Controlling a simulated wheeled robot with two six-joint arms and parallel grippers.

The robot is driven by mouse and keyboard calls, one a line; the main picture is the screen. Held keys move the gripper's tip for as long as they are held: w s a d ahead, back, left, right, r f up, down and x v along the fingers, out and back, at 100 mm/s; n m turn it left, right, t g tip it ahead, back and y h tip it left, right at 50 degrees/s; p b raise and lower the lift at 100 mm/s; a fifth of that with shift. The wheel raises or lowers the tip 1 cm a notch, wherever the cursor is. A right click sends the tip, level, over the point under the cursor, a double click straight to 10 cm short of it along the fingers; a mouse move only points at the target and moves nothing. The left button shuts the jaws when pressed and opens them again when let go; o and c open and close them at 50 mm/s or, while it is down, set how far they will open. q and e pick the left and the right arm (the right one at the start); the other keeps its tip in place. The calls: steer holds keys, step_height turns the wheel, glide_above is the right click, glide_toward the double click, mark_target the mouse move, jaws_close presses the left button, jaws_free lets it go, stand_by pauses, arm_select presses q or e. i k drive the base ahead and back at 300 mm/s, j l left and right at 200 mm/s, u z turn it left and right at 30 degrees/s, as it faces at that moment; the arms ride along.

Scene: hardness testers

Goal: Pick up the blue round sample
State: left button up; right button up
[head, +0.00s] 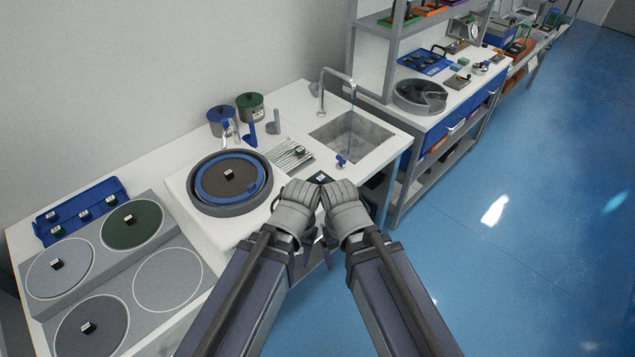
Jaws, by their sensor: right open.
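I cannot single out a blue round sample for sure; the small pieces are too small to tell their shape. Several small dark pieces with white labels lie in a blue tray (78,232) at the left. A small dark piece with a blue tint (320,177) lies at the bench's front edge, just beyond my wrists and partly hidden by them. My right gripper (329,246) is open, pointing down in front of the bench, with no object visible in it. My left gripper (305,250) is close beside it, its fingers mostly hidden by the arm.
A grinding wheel with a blue ring (205,191) stands on the white bench, left of a sink (352,138) with a tap. Several round discs (168,279) are set in a grey panel at the left. A workbench (458,106) stands at the right, with clear blue floor beside it.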

mark_target(320, 180)
steer(key=i+l+u, duration=0.2)
steer(key=l+u, duration=0.15)
steer(key=i+l+u, duration=0.15)
steer(key=l+u, duration=0.2)
steer(key=i+l+u, duration=0.1)
steer(key=l+u, duration=0.65)
steer(key=l, duration=0.2)
